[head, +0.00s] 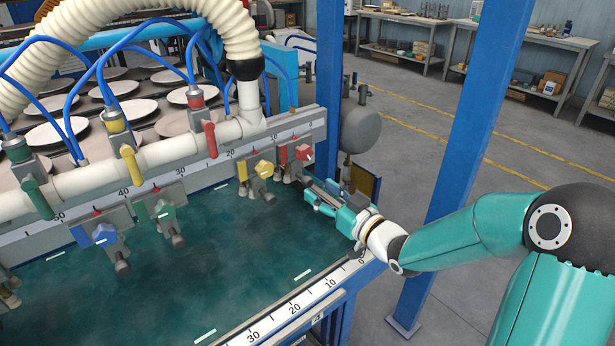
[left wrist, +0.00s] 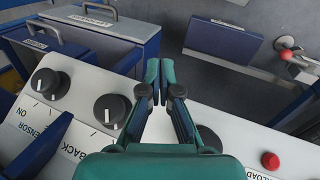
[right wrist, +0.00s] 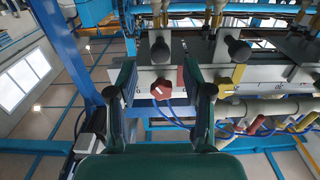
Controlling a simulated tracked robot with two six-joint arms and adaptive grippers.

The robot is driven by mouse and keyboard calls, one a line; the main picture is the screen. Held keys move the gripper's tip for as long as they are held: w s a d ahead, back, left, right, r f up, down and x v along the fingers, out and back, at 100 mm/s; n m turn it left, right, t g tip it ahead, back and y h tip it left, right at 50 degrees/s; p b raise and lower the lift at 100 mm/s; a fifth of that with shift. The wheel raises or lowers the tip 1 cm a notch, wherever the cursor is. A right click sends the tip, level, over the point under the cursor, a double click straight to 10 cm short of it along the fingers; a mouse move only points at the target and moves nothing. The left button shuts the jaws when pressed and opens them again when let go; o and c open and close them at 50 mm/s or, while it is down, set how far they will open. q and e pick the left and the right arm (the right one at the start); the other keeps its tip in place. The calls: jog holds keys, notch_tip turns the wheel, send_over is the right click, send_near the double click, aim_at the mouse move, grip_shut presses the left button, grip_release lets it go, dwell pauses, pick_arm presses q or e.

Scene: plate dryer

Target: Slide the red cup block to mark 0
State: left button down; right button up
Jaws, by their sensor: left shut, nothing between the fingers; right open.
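The red cup block (head: 303,153) sits on the scale rail (head: 228,160), near its right end and just right of the 10 label. Its exact reading is too small to tell. In the right wrist view its red star-shaped knob (right wrist: 161,89) and a black-ended handle (right wrist: 160,50) show between my fingers. My right gripper (head: 308,190) is open in front of the block; the right wrist view shows the fingers spread (right wrist: 163,85) to either side, with no clear grip. My left gripper (left wrist: 153,82) is shut and empty above a control panel, outside the head view.
A yellow cup block (head: 262,170) stands close left of the red one; green (head: 163,210) and blue (head: 104,235) blocks are farther left. A blue post (head: 330,85) rises behind the rail's right end. The control panel (left wrist: 70,110) carries black knobs and a red button (left wrist: 270,160).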

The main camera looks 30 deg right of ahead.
aim_at(310, 184)
jog(key=w, duration=0.4)
jog(key=w+p, duration=0.1)
jog(key=w, duration=0.1)
jog(key=shift+a, duration=0.25)
jog(key=shift+c, duration=0.2)
grip_shut()
